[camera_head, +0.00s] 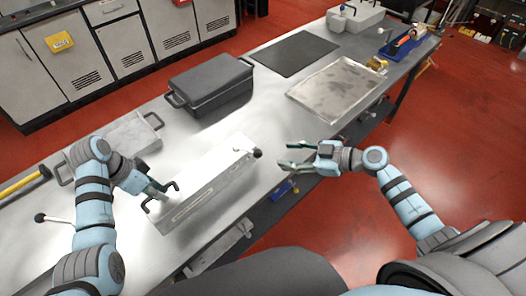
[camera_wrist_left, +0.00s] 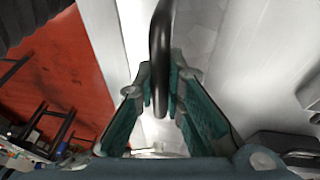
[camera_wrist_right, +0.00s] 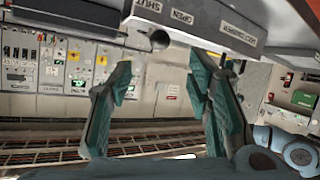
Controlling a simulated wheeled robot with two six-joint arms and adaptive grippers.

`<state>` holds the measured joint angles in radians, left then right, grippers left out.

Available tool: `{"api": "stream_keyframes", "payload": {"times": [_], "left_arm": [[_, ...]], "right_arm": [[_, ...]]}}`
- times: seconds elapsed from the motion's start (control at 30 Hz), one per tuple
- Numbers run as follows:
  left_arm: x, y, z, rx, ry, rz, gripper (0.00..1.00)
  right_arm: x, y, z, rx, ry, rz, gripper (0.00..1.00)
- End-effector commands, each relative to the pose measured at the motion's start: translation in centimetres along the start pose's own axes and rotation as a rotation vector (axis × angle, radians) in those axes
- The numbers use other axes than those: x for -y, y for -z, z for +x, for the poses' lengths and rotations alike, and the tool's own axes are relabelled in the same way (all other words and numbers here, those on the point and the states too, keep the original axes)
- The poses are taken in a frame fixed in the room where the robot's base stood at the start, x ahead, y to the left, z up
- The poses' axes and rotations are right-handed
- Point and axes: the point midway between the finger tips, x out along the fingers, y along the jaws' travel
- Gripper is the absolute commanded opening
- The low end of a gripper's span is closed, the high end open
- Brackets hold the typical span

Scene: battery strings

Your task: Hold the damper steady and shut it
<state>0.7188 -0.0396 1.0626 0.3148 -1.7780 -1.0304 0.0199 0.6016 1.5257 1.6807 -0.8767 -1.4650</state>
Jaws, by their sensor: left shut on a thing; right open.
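The damper (camera_head: 212,183) is a long pale metal box on the bench in the head view. The right wrist view shows its side (camera_wrist_right: 225,18) with the words SHUT and OPEN. My left gripper (camera_head: 160,189) is shut on the black handle (camera_wrist_left: 160,50) at the damper's near-left end. A lever with a black knob (camera_head: 257,153) sticks out at the damper's right end; the knob also shows in the right wrist view (camera_wrist_right: 159,39). My right gripper (camera_head: 287,155) is open and empty, a little right of the knob and apart from it. Its fingers point toward the knob.
A dark lidded case (camera_head: 210,88) and a grey tray with handles (camera_head: 130,138) stand behind the damper. A black mat (camera_head: 295,53) and a shallow metal tray (camera_head: 345,88) lie farther right. A rod with a black knob (camera_head: 40,217) is at left.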

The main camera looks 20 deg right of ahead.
Motion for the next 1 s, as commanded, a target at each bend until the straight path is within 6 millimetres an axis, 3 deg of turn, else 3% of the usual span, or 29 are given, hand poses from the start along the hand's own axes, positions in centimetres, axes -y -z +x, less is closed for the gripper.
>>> {"api": "stream_keyframes", "payload": {"times": [0.3,0.5,0.8,1.0], "left_arm": [[0.0,-0.1,0.1,0.002,-0.001,0.0,0.0],[0.0,-0.1,0.1,0.002,-0.001,0.0,0.0],[0.0,-0.1,0.1,0.002,0.0,-0.001,0.0],[0.0,-0.1,0.1,0.002,0.0,-0.001,0.0]], "right_arm": [[-0.1,0.0,7.6,-0.003,-0.001,0.004,0.46],[0.0,-0.1,10.9,0.0,0.001,0.002,0.46],[0.1,-0.1,11.3,0.002,0.002,0.001,0.44],[0.0,-0.1,11.3,0.002,0.002,0.001,0.12]]}}
